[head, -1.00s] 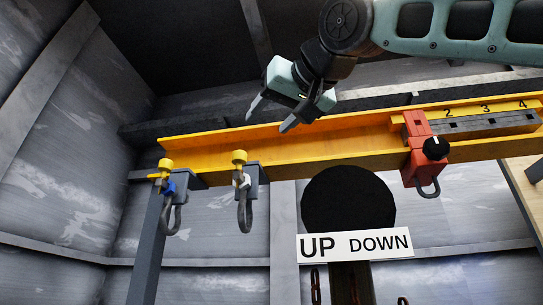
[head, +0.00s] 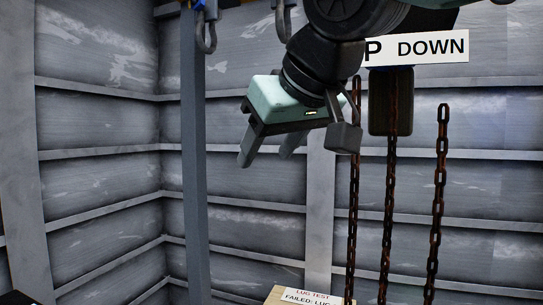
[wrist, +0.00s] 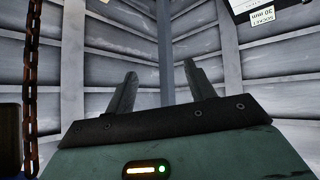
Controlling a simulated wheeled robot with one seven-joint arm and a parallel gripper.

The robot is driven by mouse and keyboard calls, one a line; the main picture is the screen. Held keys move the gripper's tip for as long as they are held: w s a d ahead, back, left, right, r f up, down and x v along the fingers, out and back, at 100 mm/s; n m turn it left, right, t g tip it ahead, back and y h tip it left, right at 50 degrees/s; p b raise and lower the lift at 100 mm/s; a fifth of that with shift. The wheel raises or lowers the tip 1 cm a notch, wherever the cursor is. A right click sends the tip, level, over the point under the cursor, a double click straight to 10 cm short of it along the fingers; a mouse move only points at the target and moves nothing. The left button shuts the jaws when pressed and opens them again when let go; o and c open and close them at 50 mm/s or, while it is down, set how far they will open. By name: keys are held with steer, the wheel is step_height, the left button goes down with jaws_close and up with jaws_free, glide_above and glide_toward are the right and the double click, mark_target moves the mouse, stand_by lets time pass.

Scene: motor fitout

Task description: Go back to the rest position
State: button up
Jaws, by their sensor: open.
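My gripper (head: 268,157) hangs in the middle of the head view, with its pale green body above and its two dark fingers pointing down and left. The fingers are apart with nothing between them. In the wrist view the two fingers (wrist: 155,88) stand apart against the corrugated wall. The gripper touches nothing that I can see.
Rusty chains (head: 439,200) hang right of my gripper, below an UP/DOWN sign (head: 432,47) partly covered by my arm. A grey post (head: 195,160) stands to the left. A chain (wrist: 31,80) is left in the wrist view.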

steer(key=s+d+f+g+h, duration=0.1)
steer(key=s+d+f+g, duration=0.15)
steer(key=f, duration=0.65)
steer(key=s+d+f+g+h, duration=0.15)
steer(key=s+f, duration=0.25)
steer(key=f, duration=0.6)
steer(key=s+d+f+g, duration=0.2)
steer(key=s+d+f, duration=0.3)
steer(key=s+f, duration=0.1)
steer(key=s+d+f+g+h, duration=0.1)
steer(key=s+d+f+g, duration=0.1)
steer(key=s+d+f, duration=0.3)
step_height(320, 180, down, 4)
steer(key=shift+s+r+b, duration=0.1)
steer(key=shift+s+b, duration=0.35)
steer(key=shift+s, duration=0.05)
steer(key=shift+d+h, duration=0.1)
steer(key=shift+h, duration=0.15)
